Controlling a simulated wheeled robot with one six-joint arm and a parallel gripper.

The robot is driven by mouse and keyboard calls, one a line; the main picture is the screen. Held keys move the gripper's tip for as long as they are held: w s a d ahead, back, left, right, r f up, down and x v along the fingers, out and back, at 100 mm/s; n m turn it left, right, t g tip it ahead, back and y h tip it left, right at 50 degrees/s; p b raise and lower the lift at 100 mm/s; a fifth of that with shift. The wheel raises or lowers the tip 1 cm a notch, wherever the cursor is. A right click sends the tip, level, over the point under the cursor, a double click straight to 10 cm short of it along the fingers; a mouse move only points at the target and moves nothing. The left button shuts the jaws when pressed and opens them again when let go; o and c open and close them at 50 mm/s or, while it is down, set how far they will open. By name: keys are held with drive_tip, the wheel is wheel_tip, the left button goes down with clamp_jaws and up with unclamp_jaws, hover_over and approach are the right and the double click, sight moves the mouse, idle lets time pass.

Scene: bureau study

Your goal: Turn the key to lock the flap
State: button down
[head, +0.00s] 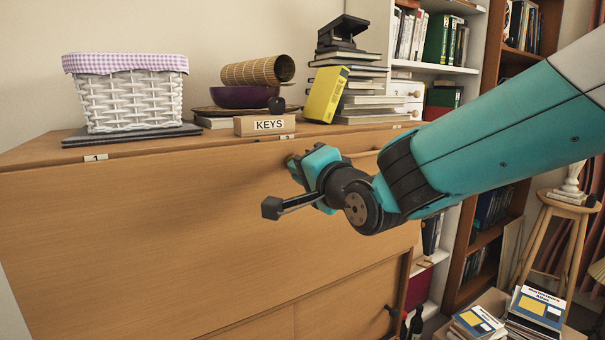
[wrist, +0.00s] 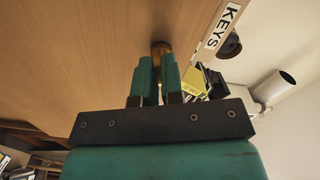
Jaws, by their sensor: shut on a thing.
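The bureau's flap (head: 140,220) is a large wooden panel, standing upright and shut below the bureau top. My gripper (head: 294,166) is at the flap's upper edge, just below the KEYS box. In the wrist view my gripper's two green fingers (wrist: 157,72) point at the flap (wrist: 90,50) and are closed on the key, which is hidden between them. A round brass lock piece (wrist: 160,47) shows at the fingertips, against the wood. The key's turn angle cannot be seen.
On the bureau top stand a white basket (head: 130,100), a wooden KEYS box (head: 264,125), a purple bowl (head: 245,97), a yellow book (head: 326,95) and a book stack (head: 362,90). Bookshelves stand to the right. Books (head: 535,310) lie low at the right front.

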drive_tip(key=shift+r+m, duration=0.1)
drive_tip(key=shift+m, duration=0.4)
drive_tip(key=m+b, duration=0.1)
drive_tip(key=m, duration=0.2)
drive_tip(key=c, duration=1.3)
unclamp_jaws()
drive_tip(key=o, duration=0.6)
drive_tip(key=shift+s, duration=0.1)
drive_tip(key=shift+b+v, duration=1.8)
drive_tip(key=shift+v, duration=2.15)
